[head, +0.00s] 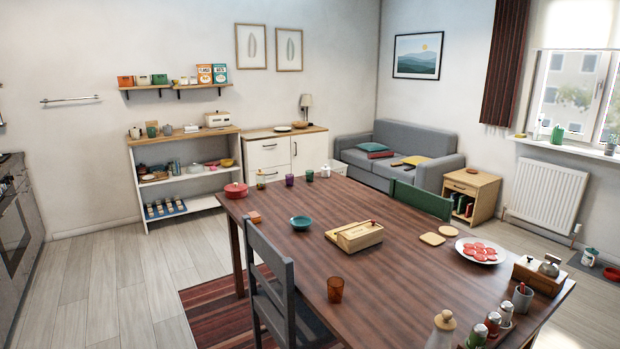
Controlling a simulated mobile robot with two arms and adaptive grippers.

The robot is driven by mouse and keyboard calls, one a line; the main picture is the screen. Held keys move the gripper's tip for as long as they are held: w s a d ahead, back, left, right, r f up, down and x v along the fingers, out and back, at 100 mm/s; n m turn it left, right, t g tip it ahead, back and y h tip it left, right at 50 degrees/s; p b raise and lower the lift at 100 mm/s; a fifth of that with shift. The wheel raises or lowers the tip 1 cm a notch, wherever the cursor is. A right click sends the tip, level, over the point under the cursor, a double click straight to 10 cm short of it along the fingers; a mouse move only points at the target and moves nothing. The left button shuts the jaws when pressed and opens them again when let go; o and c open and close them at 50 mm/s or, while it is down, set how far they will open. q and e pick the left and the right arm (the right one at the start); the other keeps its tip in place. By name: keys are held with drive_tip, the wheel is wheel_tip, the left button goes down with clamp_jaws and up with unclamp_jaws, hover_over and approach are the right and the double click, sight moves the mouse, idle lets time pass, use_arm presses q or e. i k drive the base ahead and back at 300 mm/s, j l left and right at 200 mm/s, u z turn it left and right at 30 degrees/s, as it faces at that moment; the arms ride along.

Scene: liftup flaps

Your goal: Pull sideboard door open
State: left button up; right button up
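A white sideboard (270,155) with a wooden top stands against the back wall, left of the sofa. Its front shows drawers on the left and a door (308,154) with a small dark handle on the right. The door looks shut. The table and the things on it hide part of the sideboard's lower front. Neither of my grippers shows in the head view.
A dark wooden table (390,262) with dishes and jars fills the middle. A grey chair (272,270) stands at its left. An open shelf (190,172) is left of the sideboard, a grey sofa (395,150) right. Floor (130,280) at left is clear.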

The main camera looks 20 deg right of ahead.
sight(309, 151)
drive_tip(key=i+j+u, duration=0.25)
drive_tip(key=i, duration=0.45)
drive_tip(key=i+u, duration=0.3)
drive_tip(key=i, duration=0.35)
drive_tip(key=i+j+z, duration=0.1)
drive_tip(key=i, duration=1.7)
drive_tip(key=i+z, duration=0.15)
drive_tip(key=i, duration=0.75)
drive_tip(key=i+z, duration=0.2)
drive_tip(key=i, duration=0.7)
drive_tip(key=i+z, duration=0.15)
drive_tip(key=i, duration=0.45)
drive_tip(key=i+j+z, duration=0.15)
drive_tip(key=i, duration=0.4)
drive_tip(key=i+j+z, duration=0.15)
drive_tip(key=i, duration=0.4)
drive_tip(key=i+l+z, duration=0.2)
drive_tip(key=i+z, duration=0.2)
drive_tip(key=i+l+z, duration=0.1)
drive_tip(key=i+z, duration=0.15)
drive_tip(key=z, duration=0.2)
drive_tip(key=i+z, duration=0.4)
drive_tip(key=i+j+z, duration=0.2)
drive_tip(key=z, duration=0.2)
drive_tip(key=i, duration=0.65)
drive_tip(key=i+l, duration=0.15)
drive_tip(key=i, duration=0.45)
drive_tip(key=i+u, duration=0.1)
drive_tip(key=i, duration=0.55)
